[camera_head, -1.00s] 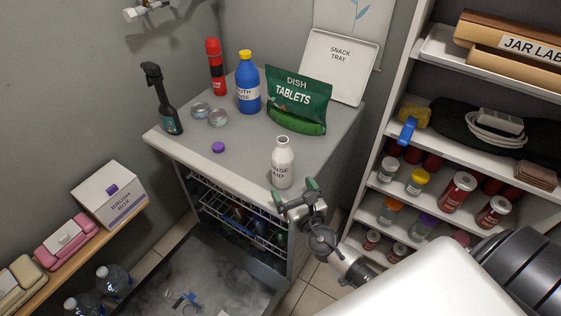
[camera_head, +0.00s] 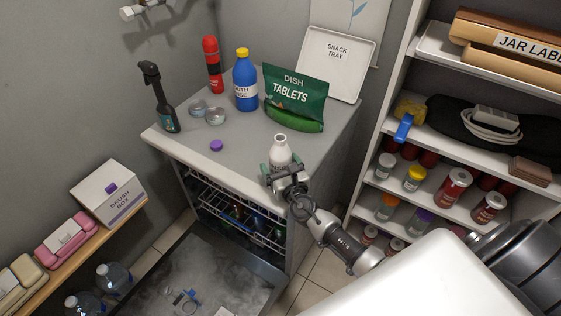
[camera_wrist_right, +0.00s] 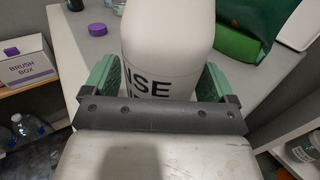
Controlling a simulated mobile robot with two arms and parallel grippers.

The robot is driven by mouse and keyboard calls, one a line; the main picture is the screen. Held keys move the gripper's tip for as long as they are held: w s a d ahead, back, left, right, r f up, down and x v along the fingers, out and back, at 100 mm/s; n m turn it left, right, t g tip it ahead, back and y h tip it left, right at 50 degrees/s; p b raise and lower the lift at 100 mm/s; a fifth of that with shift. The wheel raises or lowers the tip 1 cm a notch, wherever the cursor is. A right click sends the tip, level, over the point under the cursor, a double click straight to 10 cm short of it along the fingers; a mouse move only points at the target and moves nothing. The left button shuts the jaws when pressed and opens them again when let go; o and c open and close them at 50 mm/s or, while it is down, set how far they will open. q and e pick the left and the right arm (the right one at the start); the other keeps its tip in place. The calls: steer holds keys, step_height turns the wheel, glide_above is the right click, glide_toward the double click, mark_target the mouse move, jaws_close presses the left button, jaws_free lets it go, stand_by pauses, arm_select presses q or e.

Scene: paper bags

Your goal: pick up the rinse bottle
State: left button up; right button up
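A white bottle (camera_head: 280,150) with an uncapped top stands upright near the front right corner of the grey counter (camera_head: 190,160). Its label, partly hidden by my right gripper, reads "ISE" in the right wrist view (camera_wrist_right: 165,60). My right gripper (camera_head: 281,166) is around the bottle, with one green finger on each side. The fingers are spread about as wide as before, and they also show in the right wrist view (camera_wrist_right: 160,82). A blue bottle (camera_head: 245,85) with a yellow cap, its label partly reading "UTH", stands farther back. My left gripper is not in view.
A green dish tablets bag (camera_head: 297,95) stands behind the white bottle, with a snack tray (camera_head: 338,62) behind it. A purple cap (camera_head: 216,145), two small tins, a red bottle (camera_head: 212,65) and a black spray bottle (camera_head: 163,105) are left. Shelves (camera_head: 455,150) stand right.

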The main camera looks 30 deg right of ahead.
mark_target(280, 153)
steer(key=c, duration=0.9)
steer(key=shift+c, duration=0.6)
steer(key=shift+r+p, duration=0.3)
steer(key=shift+r, duration=0.2)
step_height(280, 153, up, 4)
steer(key=p, duration=0.2)
steer(key=shift+p, duration=0.35)
steer(key=s+d+r+p, duration=0.2)
steer(key=s+d+r, duration=0.3)
steer(key=s, duration=0.5)
steer(key=shift+d+r, duration=0.4)
steer(key=shift+r, duration=0.15)
